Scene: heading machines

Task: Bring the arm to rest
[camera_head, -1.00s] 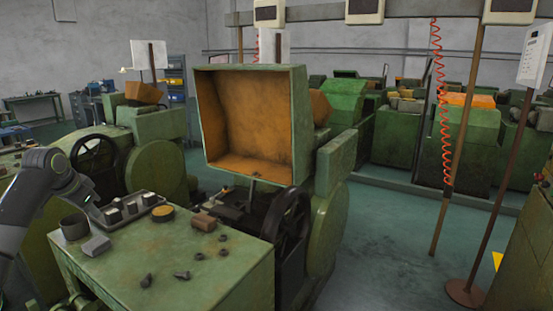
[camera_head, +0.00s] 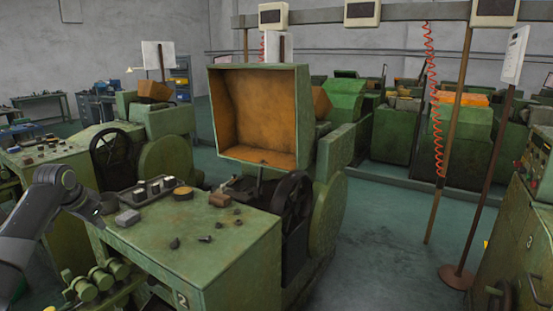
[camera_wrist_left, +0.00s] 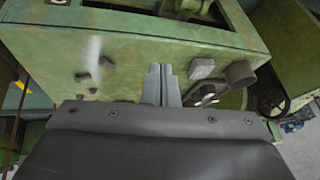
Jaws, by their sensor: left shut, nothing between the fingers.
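My left arm (camera_head: 62,188) comes in from the left in the head view, bent, with its outer end beside the left edge of a green machine's table (camera_head: 215,262). In the left wrist view my left gripper (camera_wrist_left: 160,84) has its two grey fingers shut together with nothing between them. The fingers point toward the green table top (camera_wrist_left: 135,55); whether they touch it I cannot tell. My right arm and gripper are not in view.
On the table are a grey block (camera_head: 127,218), a brown block (camera_head: 220,200), a tray of parts (camera_head: 150,191) and several small dark pieces. A handwheel (camera_head: 292,202) stands behind. Open floor (camera_head: 375,245) lies to the right, with a pole stand (camera_head: 457,276).

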